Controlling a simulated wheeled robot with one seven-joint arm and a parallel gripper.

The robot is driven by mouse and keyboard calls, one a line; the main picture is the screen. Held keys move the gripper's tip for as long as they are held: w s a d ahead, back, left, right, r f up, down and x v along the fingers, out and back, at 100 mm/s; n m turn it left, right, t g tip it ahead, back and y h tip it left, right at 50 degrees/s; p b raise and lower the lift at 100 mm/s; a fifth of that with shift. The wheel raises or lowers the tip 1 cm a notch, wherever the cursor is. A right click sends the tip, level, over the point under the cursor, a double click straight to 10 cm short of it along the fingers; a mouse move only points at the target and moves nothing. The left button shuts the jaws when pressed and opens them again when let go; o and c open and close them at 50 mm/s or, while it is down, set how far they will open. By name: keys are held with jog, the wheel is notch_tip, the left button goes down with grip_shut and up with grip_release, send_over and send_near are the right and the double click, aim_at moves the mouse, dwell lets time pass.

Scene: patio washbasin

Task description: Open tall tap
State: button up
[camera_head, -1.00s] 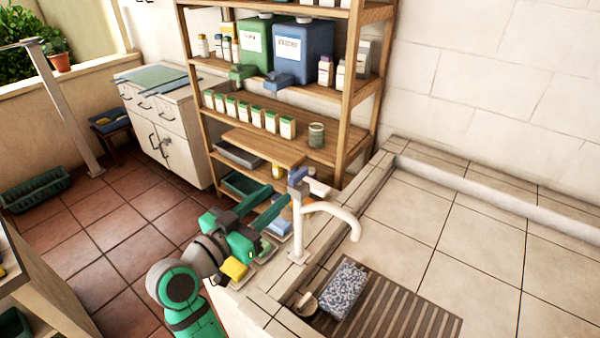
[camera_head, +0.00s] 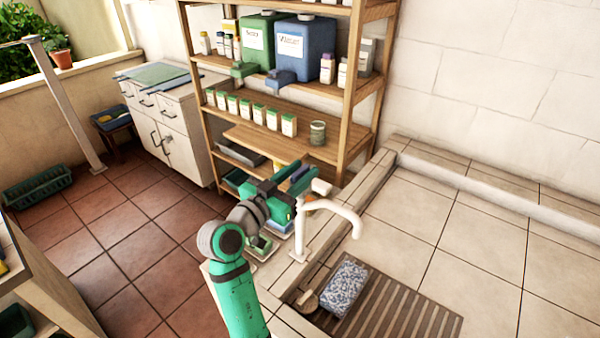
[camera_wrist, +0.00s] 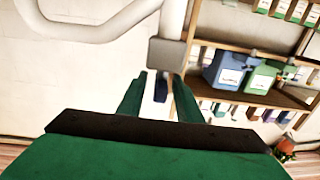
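The tall tap (camera_head: 302,232) is white with a curved spout (camera_head: 340,211) and stands on the tiled basin rim. My gripper (camera_head: 297,183) is at the tap's top, on its left side. In the wrist view, the tap's grey-white head (camera_wrist: 166,54) is just beyond my green fingers (camera_wrist: 160,95). The dark blue lever (camera_wrist: 160,89) lies between the fingertips, with gaps showing on both sides. My gripper is open around it. Contact with the lever cannot be made out. In the head view my gripper partly hides the tap's head.
A patterned blue-white sponge (camera_head: 344,288) and a small round dish (camera_head: 307,300) lie by the slatted drainer (camera_head: 400,311). A wooden shelf (camera_head: 345,110) with bottles, a green canister (camera_head: 258,42) and a blue canister (camera_head: 304,48) stands behind. The tiled counter at right is clear.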

grip_shut()
jog(key=shift+n+y, duration=0.3)
jog(key=shift+y, duration=0.1)
jog(key=n+t+y, duration=0.1)
jog(key=y, duration=0.1)
jog(key=n+t+y, duration=0.1)
jog(key=y, duration=0.1)
jog(key=shift+d+n, duration=0.2)
jog(key=shift+n, duration=0.2)
jog(key=n+t+y, duration=0.1)
jog(key=n+y, duration=0.3)
jog(key=y, duration=0.2)
jog(key=n+y, duration=0.2)
jog(key=y, duration=0.1)
jog(key=n+g+y, duration=0.1)
jog(key=n+y, duration=0.1)
jog(key=y, duration=0.2)
jog(key=shift+n, duration=0.4)
jog(key=shift+a+n+g+y, duration=0.15)
jog(key=shift+n+g+y, duration=1.1)
jog(key=shift+y, duration=0.95)
